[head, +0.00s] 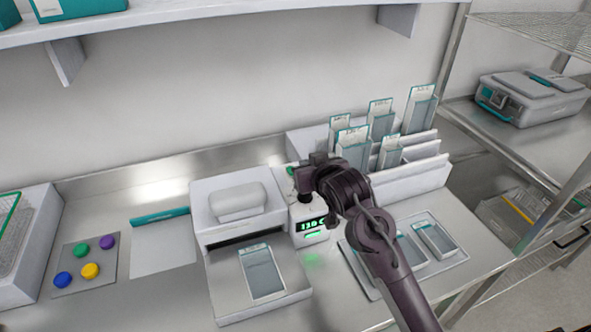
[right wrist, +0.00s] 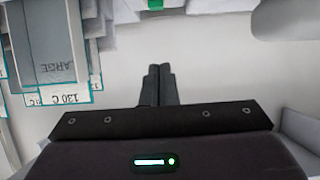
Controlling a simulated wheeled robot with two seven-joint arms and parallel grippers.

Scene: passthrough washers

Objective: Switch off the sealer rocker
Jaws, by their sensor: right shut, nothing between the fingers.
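The white sealer (head: 236,205) stands on the steel counter, with a pouch (head: 262,270) lying on its front tray. Its control block has a lit green display (head: 312,226) that appears to read 130 C. My right gripper (head: 305,194) is over the top of this block, just above the display. Its fingers also show in the right wrist view (right wrist: 160,72), closed together and empty. A small green patch (right wrist: 155,4) is cut off at the top of the right wrist view; I cannot tell whether it is the rocker. My left gripper is out of view.
A white rack (head: 425,170) with several labelled pouches stands behind my right arm. A tray with pouches (head: 435,240) lies right of the sealer. Coloured round pieces (head: 90,271) sit on a plate at left. A shelf (head: 200,12) hangs above.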

